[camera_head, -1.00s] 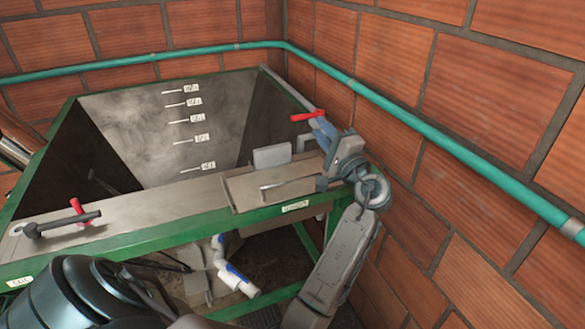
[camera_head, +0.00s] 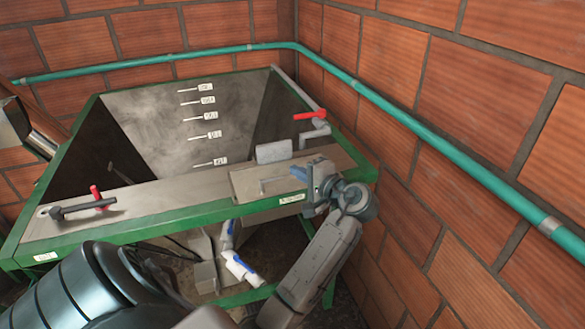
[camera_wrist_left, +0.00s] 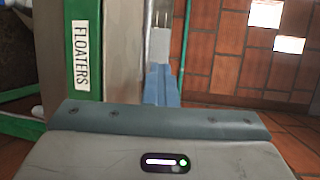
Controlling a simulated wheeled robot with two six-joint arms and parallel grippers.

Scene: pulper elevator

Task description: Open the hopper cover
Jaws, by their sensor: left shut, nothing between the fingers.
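The hopper (camera_head: 165,120) is a green-framed bin with sloping grey walls and level marks. Its top stands open in the head view. A flat grey panel with a bar handle (camera_head: 272,186) lies on its front ledge; I cannot tell whether this is the hopper cover. A red-handled lever (camera_head: 310,115) sits behind it on the right. My left gripper (camera_head: 301,174) is shut and empty by the panel's right end. Its blue fingers also show in the wrist view (camera_wrist_left: 161,85), right of the FLOATERS label (camera_wrist_left: 81,55). My right gripper is out of view.
A second red-handled lever (camera_head: 96,198) lies on the ledge's left part. A green pipe (camera_head: 440,146) runs along the brick walls, close to the hopper's right side. White and blue pipe pieces (camera_head: 240,268) hang below the ledge.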

